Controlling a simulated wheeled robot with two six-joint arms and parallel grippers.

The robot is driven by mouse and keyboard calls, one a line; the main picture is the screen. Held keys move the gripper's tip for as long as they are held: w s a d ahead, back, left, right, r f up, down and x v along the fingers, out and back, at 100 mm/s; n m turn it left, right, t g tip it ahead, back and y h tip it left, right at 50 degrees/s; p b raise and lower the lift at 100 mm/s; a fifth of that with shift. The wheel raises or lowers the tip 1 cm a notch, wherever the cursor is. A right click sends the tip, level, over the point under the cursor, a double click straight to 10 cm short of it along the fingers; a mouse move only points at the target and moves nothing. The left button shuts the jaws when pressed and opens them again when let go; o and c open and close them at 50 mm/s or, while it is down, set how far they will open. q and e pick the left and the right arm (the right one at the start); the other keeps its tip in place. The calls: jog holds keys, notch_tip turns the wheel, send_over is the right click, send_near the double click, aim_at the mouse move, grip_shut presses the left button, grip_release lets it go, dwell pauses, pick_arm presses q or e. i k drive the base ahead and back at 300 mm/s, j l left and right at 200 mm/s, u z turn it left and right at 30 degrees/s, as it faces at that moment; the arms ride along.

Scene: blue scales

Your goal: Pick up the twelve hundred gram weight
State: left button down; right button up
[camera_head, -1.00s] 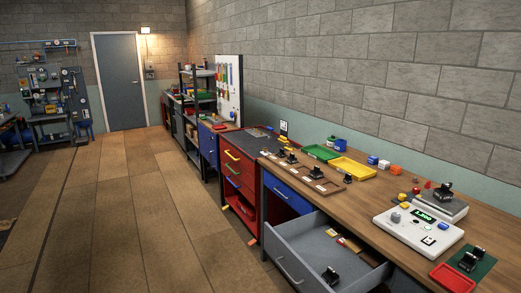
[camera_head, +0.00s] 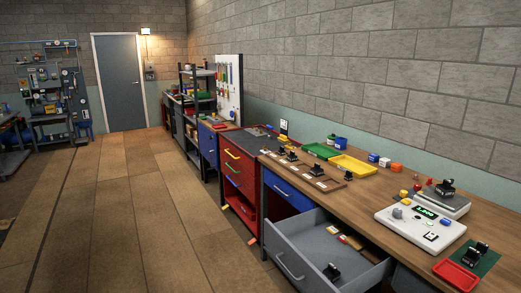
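Several black weights are in view, their markings too small to read. One black weight (camera_head: 446,186) sits on the grey pan (camera_head: 447,203) of the white scale (camera_head: 413,233). The scale's green display (camera_head: 425,211) is lit, but its digits are too small to read surely. Other black weights stand at a wooden holder (camera_head: 318,179) on the bench. Another weight (camera_head: 331,272) lies in the open grey drawer (camera_head: 310,234). Dark pieces (camera_head: 471,257) sit on a green mat (camera_head: 490,262) at the right. Neither of my grippers is in view.
The drawer juts out from the workbench (camera_head: 375,197) into the floor space. A red tray (camera_head: 456,277) is at the front right edge. Yellow (camera_head: 353,166) and green (camera_head: 321,151) trays stand near the wall. The wooden floor (camera_head: 130,220) at the left is clear.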

aim_at(444, 190)
jog(key=i+l+z, duration=0.2)
jog(key=z, duration=0.15)
jog(key=i+l+z, duration=0.2)
jog(key=l+z, duration=0.15)
jog(key=i+l+z, duration=0.15)
jog(key=z, duration=0.15)
jog(key=i, duration=0.1)
